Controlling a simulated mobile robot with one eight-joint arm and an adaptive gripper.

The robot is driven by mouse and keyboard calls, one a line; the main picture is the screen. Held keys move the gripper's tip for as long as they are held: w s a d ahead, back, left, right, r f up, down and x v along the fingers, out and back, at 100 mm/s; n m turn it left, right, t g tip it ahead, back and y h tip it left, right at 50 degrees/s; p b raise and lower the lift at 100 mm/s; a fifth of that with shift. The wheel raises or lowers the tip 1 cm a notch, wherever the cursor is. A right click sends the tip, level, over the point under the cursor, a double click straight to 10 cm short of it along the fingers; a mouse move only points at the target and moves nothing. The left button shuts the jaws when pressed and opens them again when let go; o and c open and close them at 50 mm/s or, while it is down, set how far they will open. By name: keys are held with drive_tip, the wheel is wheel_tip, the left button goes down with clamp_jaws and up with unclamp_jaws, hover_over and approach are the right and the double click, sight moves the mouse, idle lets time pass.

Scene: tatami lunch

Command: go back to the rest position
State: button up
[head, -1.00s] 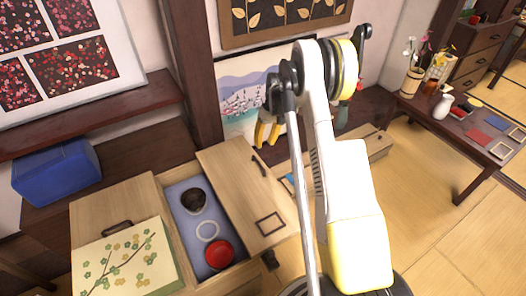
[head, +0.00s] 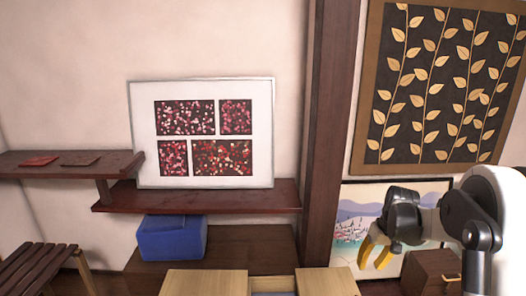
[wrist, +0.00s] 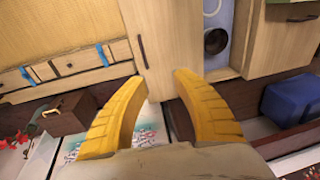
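My gripper (head: 375,257) is at the lower right in the head view, its yellow fingers pointing down in front of the landscape picture. In the wrist view my gripper (wrist: 157,75) shows two yellow fingers spread apart with nothing between them. The fingers are clear of the furniture. My white arm rises at the right edge of the head view.
The wooden chest tops (head: 203,284) show at the bottom edge. A blue box (head: 172,238) sits on a low ledge under a dark shelf (head: 240,197). A dark pillar (head: 327,120) stands behind. The wrist view shows a dark round bowl (wrist: 215,41) in the chest's blue-lined compartment.

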drive_tip(key=s+a+r+t+h, duration=0.1)
drive_tip(key=s+a+r, duration=0.4)
drive_tip(key=s+r, duration=0.15)
drive_tip(key=s+a+r+t, duration=0.2)
drive_tip(key=s+a+r, duration=0.3)
drive_tip(key=r, duration=0.3)
drive_tip(key=s+a+t, duration=0.1)
drive_tip(key=s+a, duration=0.2)
drive_tip(key=s, duration=0.4)
drive_tip(key=s+a+t, duration=0.2)
drive_tip(key=s+a, duration=0.1)
drive_tip(key=s, duration=0.5)
drive_tip(key=shift+s, duration=0.3)
